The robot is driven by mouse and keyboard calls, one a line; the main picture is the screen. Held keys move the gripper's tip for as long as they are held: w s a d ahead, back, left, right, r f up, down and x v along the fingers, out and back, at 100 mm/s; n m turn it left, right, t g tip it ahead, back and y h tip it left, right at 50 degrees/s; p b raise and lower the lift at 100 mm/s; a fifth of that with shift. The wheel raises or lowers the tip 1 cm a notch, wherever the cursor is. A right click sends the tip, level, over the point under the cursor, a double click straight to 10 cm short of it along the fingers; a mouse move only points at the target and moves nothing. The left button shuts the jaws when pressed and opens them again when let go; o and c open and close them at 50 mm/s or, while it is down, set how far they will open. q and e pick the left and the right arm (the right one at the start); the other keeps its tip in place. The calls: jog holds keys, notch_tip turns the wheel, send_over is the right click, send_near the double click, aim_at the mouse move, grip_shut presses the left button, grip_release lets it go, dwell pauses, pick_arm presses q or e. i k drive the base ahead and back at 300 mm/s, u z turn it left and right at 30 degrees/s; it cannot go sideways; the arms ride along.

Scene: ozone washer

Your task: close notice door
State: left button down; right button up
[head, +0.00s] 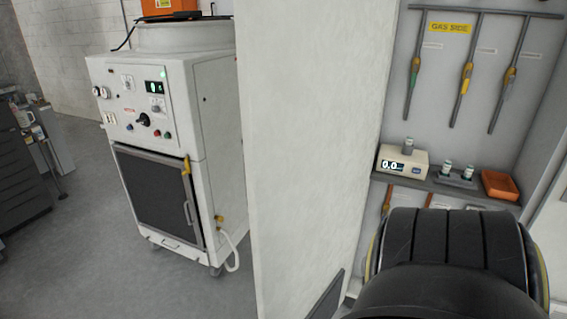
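A tall, plain white panel (306,130), which looks like the notice door, stands upright in the middle of the head view. It stands open at the left side of a shallow grey cabinet (435,75) whose inside shows. No notice can be made out on the face I see, and the panel's lower right part has a dark patch. A black ribbed part of my own arm fills the lower right, in front of the cabinet. Neither of my grippers shows, so any contact with the door cannot be seen.
Inside the cabinet are a "GAS SIDE" label (451,28), hanging pipes with valves, a shelf (440,185) with a small meter (402,161) and an orange tray (500,186). A white wheeled machine (165,140) stands left of the door. Grey floor (75,240) is clear at lower left.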

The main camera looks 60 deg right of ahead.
aim_at(312, 73)
jog(key=i, duration=1.95)
jog(key=z, duration=3.35)
